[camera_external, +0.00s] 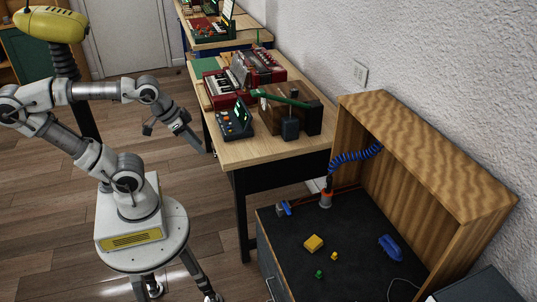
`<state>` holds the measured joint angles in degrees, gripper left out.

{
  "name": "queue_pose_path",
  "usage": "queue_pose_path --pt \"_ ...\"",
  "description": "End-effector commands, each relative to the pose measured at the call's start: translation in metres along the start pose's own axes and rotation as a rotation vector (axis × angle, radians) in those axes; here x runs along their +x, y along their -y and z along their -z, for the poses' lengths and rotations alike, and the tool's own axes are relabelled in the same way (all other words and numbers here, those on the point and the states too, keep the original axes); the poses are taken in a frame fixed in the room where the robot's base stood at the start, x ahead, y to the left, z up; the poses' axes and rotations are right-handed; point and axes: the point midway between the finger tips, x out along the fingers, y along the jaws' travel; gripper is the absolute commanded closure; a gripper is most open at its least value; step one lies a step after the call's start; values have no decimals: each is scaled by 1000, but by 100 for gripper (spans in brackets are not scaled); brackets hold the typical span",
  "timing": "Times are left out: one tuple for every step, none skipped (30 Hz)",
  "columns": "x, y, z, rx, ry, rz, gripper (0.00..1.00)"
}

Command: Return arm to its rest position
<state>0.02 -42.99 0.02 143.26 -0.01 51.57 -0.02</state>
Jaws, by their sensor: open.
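My arm rises from its white base, bends back at the elbow on the left and reaches right at about table height. My gripper (192,138) hangs at the end of the arm, angled down and to the right. It is open, and I see nothing held in it. It is in front of the left edge of the wooden table (262,152), seemingly over the floor. The small size of the fingers hides their exact gap.
The table holds a red accordion (258,66), a dark device with a lit screen (235,120) and a brown wooden box (278,108). A dark workbench (305,225) with a wooden surround (440,150) stands at lower right, bearing small yellow, green and blue items. Wooden floor (40,220) is open at left.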

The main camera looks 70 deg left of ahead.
Motion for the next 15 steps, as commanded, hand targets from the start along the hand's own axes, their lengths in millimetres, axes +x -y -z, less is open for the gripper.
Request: queue_pose_path --pt "-24 0 13 0 0 0 52" --pt "-31 0 17 0 0 0 52" --pt "-41 0 22 0 0 0 52" --pt "-48 0 26 0 0 0 52" --pt "-56 0 30 0 0 0 52" --pt "-65 0 35 0 0 0 52" --pt "-72 0 39 0 0 0 52" --pt "-79 0 42 0 0 0 52" --pt "-88 0 47 0 0 0 52" --pt "-95 0 51 0 0 0 52" --pt "-102 0 55 1 0 0 52" --pt "-111 0 60 1 0 0 52" --pt "-118 0 63 1 0 0 52" --pt "-124 0 67 1 0 0 52" --pt "-131 0 70 1 0 0 52"
